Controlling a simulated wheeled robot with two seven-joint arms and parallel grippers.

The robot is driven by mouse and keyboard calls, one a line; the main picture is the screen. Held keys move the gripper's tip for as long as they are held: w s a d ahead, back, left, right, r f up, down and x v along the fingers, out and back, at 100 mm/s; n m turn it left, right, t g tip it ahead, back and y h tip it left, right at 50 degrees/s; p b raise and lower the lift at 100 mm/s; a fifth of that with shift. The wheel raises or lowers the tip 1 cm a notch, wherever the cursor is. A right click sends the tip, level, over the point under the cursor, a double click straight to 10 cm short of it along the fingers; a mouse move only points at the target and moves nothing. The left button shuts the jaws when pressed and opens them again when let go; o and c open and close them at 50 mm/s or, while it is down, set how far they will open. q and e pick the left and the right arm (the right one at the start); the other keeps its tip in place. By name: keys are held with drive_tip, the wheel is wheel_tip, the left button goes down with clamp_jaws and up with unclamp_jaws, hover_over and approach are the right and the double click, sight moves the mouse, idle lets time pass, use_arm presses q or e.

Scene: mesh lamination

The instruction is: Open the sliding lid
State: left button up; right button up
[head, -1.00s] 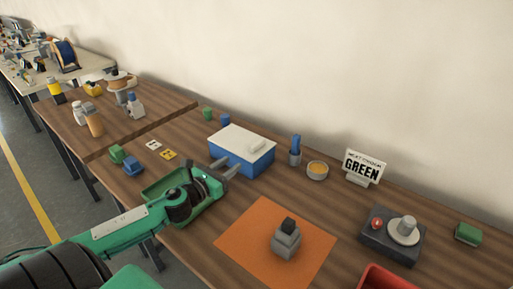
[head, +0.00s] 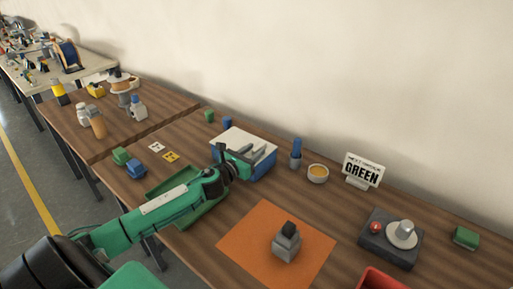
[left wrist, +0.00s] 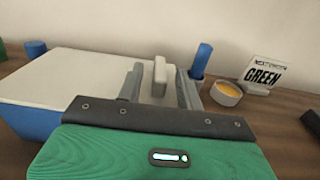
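The blue box (left wrist: 32,122) stands on the wooden table, with its white sliding lid (left wrist: 75,72) lying over the top. A light raised handle (left wrist: 160,75) stands on the lid. My left gripper (left wrist: 161,85) is open, with one finger on each side of the handle; I cannot tell whether they touch it. In the head view the left gripper (head: 256,155) is over the right part of the box (head: 262,168) and hides the handle. The lid (head: 232,138) covers the box there. My right gripper is not in view.
A blue bottle-like item (head: 296,153) and a bowl with yellow contents (head: 318,173) stand right of the box. A green tray (head: 207,215) lies under my left arm. An orange mat (head: 245,240) with a grey block (head: 287,242) is in front. A "GREEN" sign (head: 362,170) stands behind.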

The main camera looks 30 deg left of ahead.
use_arm(q)
drive_tip(key=shift+w, duration=0.75)
drive_tip(key=shift+w+d, duration=0.1)
drive_tip(key=shift+w, duration=0.15)
